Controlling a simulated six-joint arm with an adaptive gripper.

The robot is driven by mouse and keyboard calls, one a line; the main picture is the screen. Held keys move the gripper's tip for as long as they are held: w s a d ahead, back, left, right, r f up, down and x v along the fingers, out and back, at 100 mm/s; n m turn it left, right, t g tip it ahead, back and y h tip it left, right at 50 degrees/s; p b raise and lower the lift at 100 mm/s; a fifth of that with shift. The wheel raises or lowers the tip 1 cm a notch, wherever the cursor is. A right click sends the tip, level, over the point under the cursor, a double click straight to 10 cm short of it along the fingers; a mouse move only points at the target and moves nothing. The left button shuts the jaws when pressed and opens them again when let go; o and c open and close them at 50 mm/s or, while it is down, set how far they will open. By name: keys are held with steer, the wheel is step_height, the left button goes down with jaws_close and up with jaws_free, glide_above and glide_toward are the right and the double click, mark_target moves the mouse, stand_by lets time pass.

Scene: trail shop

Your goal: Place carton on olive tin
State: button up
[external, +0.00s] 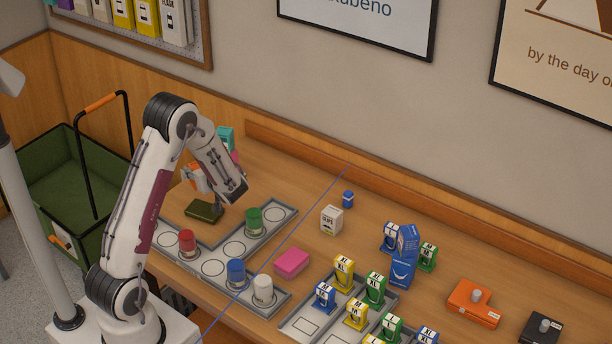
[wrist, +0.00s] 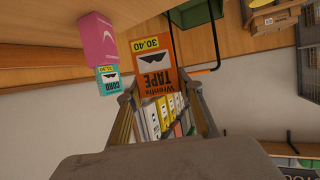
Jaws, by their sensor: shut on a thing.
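An orange carton with a white and black label (wrist: 172,75) is held between the fingers of my gripper (wrist: 160,90) in the wrist view. In the external view the orange-and-white carton (external: 194,178) shows to the left of my wrist, partly covered by the arm. The flat, dark olive tin (external: 204,211) lies on the counter just below the carton in the external picture, with a gap between them. My gripper (external: 206,172) is held sideways there and its fingers are hard to see. I cannot make out the olive tin in the wrist view.
A teal box (external: 226,138) sits on a pink box (external: 235,157) behind my arm. A grey tray (external: 215,249) holds red, green, blue and white cylinders near the tin. A pink block (external: 292,262) and a white carton (external: 332,220) stand right. A green trolley (external: 50,180) is left.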

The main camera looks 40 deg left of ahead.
steer(key=shift+r, duration=0.1)
stand_by(0.3)
glide_above(204, 210)
steer(key=shift+d+f, duration=0.1)
steer(key=shift+f, duration=2.8)
steer(key=shift+f, duration=0.1)
steer(key=shift+f, duration=2)
steer(key=shift+f, duration=0.1)
steer(key=o, duration=1.2)
